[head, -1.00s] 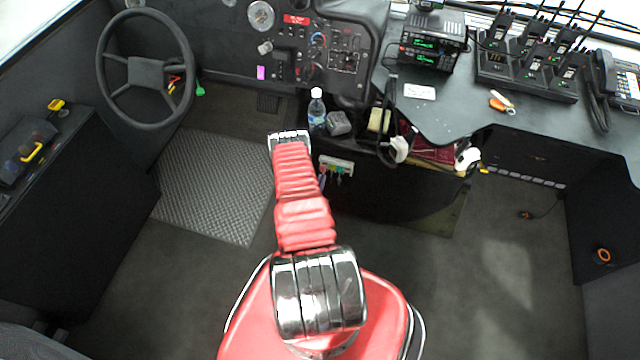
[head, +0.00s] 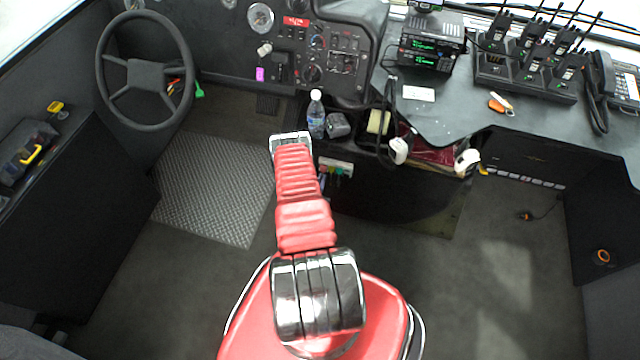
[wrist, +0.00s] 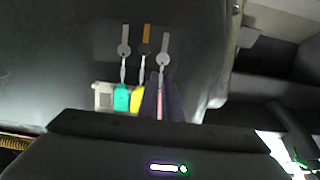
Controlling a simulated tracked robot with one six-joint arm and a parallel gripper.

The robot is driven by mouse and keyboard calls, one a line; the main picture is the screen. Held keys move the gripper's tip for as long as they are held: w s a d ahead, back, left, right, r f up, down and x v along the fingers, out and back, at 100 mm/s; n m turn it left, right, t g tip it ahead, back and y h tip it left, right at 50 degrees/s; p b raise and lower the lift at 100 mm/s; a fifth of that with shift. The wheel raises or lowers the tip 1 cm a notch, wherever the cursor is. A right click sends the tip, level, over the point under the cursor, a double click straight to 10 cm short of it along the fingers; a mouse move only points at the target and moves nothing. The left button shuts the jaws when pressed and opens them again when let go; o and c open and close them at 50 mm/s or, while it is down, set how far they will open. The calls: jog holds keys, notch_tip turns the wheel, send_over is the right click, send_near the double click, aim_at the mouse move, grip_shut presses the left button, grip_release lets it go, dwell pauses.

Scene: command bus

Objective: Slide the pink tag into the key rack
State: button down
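The key rack (wrist: 103,97) is a pale strip, low in the wrist view and left of centre. It also shows in the head view (head: 337,163), just right of my red arm. A teal tag (wrist: 121,99) and a yellow tag (wrist: 138,97) sit at the rack, each with a key. The pink tag (wrist: 160,106) is a narrow strip between the dark fingers of my gripper (wrist: 161,100), which look shut on it. Its grey key (wrist: 163,45) extends from it. The rack behind the fingers is hidden, so I cannot tell whether the tag touches it.
A water bottle (head: 316,114) and a dark grey box (head: 338,125) stand above the rack. A black cord with a white clip (head: 399,150) hangs to the right. The desk (head: 440,110) overhangs this side.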

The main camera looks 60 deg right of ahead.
jog(key=shift+w+d, duration=0.1)
jog(key=shift+d, duration=0.5)
dwell(0.8)
dwell(0.6)
jog(key=c, duration=1.9)
grip_release()
jog(key=shift+a, duration=1.45)
jog(key=f+v, duration=0.1)
jog(key=v, duration=0.6)
jog(key=shift+f, duration=0.2)
